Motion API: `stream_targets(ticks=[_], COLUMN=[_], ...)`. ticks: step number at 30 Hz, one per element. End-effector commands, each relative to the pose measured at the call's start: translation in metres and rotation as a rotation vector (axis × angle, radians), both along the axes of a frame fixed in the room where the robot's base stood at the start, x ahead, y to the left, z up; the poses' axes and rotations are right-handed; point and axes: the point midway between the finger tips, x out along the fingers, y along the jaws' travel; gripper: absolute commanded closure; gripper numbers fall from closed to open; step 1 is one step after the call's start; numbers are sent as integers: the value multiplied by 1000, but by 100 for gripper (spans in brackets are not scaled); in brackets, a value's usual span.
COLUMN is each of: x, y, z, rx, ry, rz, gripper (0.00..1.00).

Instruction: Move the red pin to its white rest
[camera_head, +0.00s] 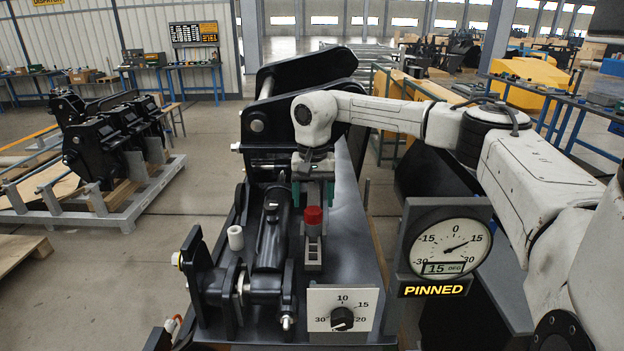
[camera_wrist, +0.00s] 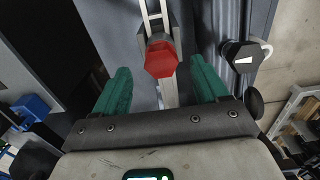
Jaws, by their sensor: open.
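The red pin (camera_head: 313,216) has a red cap and stands upright in a grey slotted holder (camera_head: 313,252) on the dark bench. My gripper (camera_head: 313,192) is open, its green fingers pointing down just behind and above the red cap. In the wrist view the red pin (camera_wrist: 160,60) shows between the two spread green fingers (camera_wrist: 160,78), with no visible contact. The white rest (camera_head: 235,237), a short white cylinder, stands left of the black hydraulic cylinder. A white curved edge at the wrist view's right may be part of it; I cannot tell.
A knob panel (camera_head: 342,312) stands in front. A gauge (camera_head: 447,246) at right reads 15 DEG above a PINNED sign. Floor at far left holds a pallet (camera_head: 100,205).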

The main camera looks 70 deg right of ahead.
Motion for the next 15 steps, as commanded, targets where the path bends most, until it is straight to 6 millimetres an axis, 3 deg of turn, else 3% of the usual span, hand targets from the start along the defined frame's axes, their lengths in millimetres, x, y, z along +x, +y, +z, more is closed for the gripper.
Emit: stream_targets(ticks=[6,15], x=[0,1], y=[1,0], z=[-32,-47], rx=[1,-1], ry=[-1,-1], rz=[0,1], gripper=[27,27])
